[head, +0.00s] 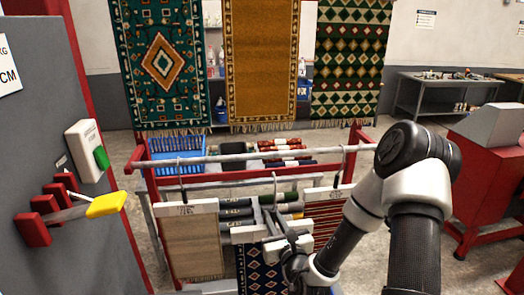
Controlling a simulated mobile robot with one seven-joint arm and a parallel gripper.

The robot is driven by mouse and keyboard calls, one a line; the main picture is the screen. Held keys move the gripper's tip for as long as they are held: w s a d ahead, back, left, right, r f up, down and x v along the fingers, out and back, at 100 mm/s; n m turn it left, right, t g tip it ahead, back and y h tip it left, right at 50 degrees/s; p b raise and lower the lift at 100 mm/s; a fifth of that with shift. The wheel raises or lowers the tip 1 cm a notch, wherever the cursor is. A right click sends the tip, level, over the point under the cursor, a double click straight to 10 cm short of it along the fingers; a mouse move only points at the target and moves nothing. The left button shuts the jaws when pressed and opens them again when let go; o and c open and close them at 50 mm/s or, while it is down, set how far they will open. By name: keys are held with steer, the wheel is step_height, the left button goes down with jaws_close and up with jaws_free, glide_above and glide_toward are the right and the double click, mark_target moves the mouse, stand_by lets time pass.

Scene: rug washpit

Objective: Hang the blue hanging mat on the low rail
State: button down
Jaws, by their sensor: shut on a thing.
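The blue hanging mat (258,272), dark blue with a pale diamond pattern, hangs below a white clamp bar at the bottom centre. Its lower part is cut off by the picture edge. My gripper (285,246) is shut on the bar's right part and hides some of it. A thin dark hook (275,184) rises above the bar, its top just below the low rail (235,157) in the picture; I cannot tell their depth apart. The low rail is a silver bar between red end posts.
A beige mat (192,245) hangs at the rail's left and a red striped mat (330,216) at its right. Rolled rugs (285,197) and a blue crate (177,150) are behind. A grey cabinet (50,130) with a yellow-tipped lever (106,204) stands left.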

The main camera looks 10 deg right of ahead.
steer(key=w+b, duration=0.1)
steer(key=w, duration=1.8)
steer(key=shift+w, duration=0.35)
stand_by(1.0)
steer(key=shift+r, duration=0.1)
steer(key=shift+f+b, duration=0.2)
steer(key=shift+b, duration=0.1)
steer(key=shift+f+b, duration=0.7)
steer(key=shift+f, duration=0.65)
